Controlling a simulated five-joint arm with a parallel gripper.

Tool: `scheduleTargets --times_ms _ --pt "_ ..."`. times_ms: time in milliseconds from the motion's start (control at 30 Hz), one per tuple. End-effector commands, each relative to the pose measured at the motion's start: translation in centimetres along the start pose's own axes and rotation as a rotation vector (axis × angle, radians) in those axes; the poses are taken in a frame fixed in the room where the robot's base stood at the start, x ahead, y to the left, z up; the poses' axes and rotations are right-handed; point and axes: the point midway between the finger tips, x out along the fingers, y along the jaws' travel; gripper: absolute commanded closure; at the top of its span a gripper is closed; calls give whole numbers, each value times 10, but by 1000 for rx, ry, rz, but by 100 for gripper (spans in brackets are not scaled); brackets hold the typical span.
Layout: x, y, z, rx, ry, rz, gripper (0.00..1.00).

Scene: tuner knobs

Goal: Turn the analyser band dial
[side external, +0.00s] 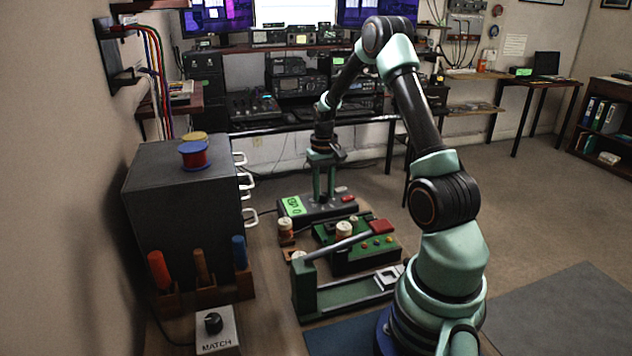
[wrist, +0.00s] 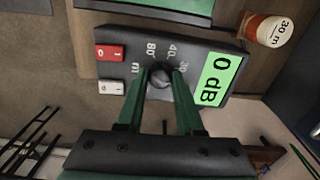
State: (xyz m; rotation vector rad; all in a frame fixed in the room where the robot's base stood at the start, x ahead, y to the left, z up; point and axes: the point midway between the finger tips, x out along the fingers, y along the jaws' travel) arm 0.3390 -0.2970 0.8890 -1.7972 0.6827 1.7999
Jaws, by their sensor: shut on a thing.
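The analyser (side external: 329,208) is a dark box on the bench with a green display. In the wrist view its panel (wrist: 195,50) shows the display (wrist: 219,78) reading "0 dB", and band marks such as 80, 40 and 30 around the dial. The dark band dial (wrist: 159,77) sits between the tips of my green fingers. My gripper (wrist: 160,84) is shut on the dial, pointing straight down in the side view (side external: 324,193). The fingers partly hide the dial's sides, and its pointer is hard to make out.
A red switch (wrist: 111,52) and a white switch (wrist: 111,87) sit beside the dial. A coil marked "30 m" (wrist: 268,30) stands near the box. A green device (side external: 360,250), a grey cabinet (side external: 185,195) and a MATCH knob box (side external: 214,328) share the bench.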

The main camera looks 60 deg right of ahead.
Motion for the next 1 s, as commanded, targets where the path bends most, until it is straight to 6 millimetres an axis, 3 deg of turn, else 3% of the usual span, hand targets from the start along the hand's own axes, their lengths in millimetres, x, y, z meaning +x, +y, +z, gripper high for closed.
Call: scheduleTargets --times_ms 500,1000 --pt "-2 0 -2 -413 5 1 100" --pt "-2 0 -2 -553 7 2 100"
